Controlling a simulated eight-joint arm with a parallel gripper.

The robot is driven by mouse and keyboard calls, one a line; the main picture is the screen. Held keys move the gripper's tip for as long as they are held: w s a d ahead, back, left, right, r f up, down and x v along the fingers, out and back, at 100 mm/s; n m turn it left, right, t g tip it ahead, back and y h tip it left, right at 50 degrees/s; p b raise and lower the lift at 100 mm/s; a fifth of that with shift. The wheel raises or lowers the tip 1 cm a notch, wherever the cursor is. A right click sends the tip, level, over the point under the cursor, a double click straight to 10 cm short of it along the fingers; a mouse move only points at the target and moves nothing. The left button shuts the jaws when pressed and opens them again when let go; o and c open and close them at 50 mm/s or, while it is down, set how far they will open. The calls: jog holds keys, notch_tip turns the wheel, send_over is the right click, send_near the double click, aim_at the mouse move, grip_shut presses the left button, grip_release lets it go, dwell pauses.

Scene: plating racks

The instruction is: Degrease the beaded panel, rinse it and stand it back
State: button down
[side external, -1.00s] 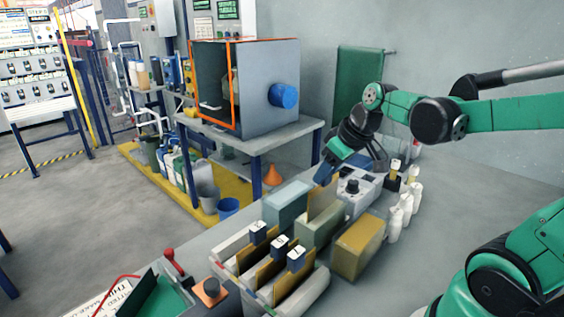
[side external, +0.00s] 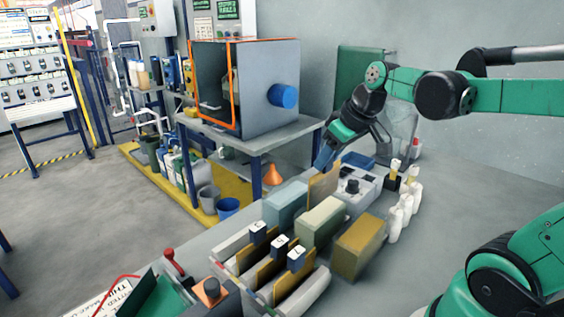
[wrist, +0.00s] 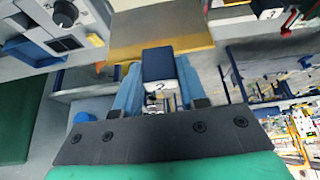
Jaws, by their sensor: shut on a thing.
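My gripper (side external: 325,164) is shut on the tagged hanger of a golden-brown panel (side external: 322,186). The panel hangs upright below the fingers, over the row of baths; its lower edge is close to the pale green bath (side external: 320,222), and I cannot tell whether it is fully clear. In the wrist view, the blue-and-white hanger (wrist: 159,68) sits between the fingers, with the panel (wrist: 160,30) beyond it. No beads can be made out. A grey rack (side external: 318,283) holds several similar panels with blue-and-white tags (side external: 279,243).
A blue-grey bath (side external: 286,204) and a yellow-brown bath (side external: 358,248) flank the pale green one.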

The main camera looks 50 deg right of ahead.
jog(key=shift+w, duration=0.1)
jog(key=w+r, duration=0.3)
jog(key=w, duration=0.5)
jog(key=shift+w+r, duration=0.3)
jog(key=shift+w, duration=0.1)
jog(key=shift+f, duration=0.2)
notch_tip(320, 180, down, 12)
jog(key=shift+r, duration=0.2)
dwell(1.7)
dwell(2.5)
notch_tip(320, 180, up, 8)
jog(key=shift+r, duration=0.2)
dwell(0.9)
